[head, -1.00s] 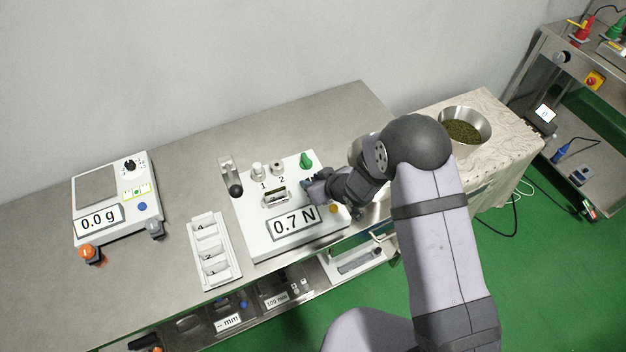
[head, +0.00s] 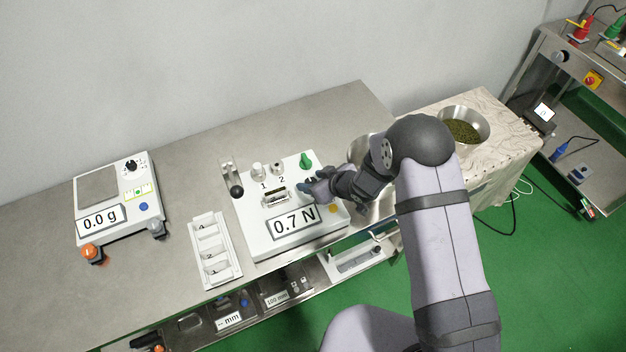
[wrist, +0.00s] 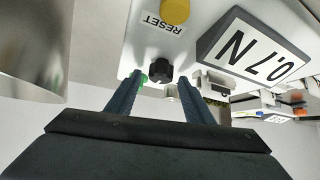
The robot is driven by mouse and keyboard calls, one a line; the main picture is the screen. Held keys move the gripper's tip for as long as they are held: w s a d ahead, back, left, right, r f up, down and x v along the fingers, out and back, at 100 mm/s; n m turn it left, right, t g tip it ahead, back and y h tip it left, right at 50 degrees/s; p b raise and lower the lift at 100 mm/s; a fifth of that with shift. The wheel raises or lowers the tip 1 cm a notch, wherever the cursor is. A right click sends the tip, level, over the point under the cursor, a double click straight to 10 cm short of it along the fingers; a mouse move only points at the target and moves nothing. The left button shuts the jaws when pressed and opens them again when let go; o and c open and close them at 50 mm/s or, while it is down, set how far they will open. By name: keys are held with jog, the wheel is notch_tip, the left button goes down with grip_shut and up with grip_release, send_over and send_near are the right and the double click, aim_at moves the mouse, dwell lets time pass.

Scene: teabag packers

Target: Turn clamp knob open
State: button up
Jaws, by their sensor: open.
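The white force tester (head: 256,234) reads 0.7 N and stands on the steel bench. A black knob (wrist: 160,70) on its face shows in the wrist view, between and just beyond my fingertips. I take it for the clamp knob. My gripper (wrist: 161,84) is open, with one finger on each side of the knob and no clear contact. In the head view my gripper (head: 308,190) is over the tester's right part and hides the black knob. A green knob (head: 306,160) stands behind it, partly seen past the left finger in the wrist view.
A yellow reset button (wrist: 175,11) is close to the black knob. A metal bowl (head: 360,148) is beside the tester, partly behind my arm. A white tray (head: 229,268) and a scale (head: 84,184) stand to the left.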

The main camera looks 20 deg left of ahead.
jog(key=shift+b+v, duration=0.85)
jog(key=shift+v, duration=2.8)
jog(key=w+d+r+m+t+h+p, duration=0.2)
jog(key=w+d+r+m+h, duration=0.15)
jog(key=d+r, duration=0.55)
jog(key=s+d+m+g+h, duration=0.1)
jog(key=s+d+m+h, duration=0.25)
jog(key=d, duration=0.95)
jog(key=s+d+m+g+b, duration=0.1)
jog(key=s+d+m+g, duration=0.1)
jog(key=s, duration=0.7)
jog(key=s+d+r+m+g+b, duration=0.1)
jog(key=s+d, duration=0.4)
jog(key=s, duration=0.5)
jog(key=m+g, duration=0.1)
jog(key=g, duration=0.1)
jog(key=shift+d+m+g+h, duration=0.2)
jog(key=shift+m+g+h, duration=0.1)
jog(key=shift+m+h, duration=0.1)
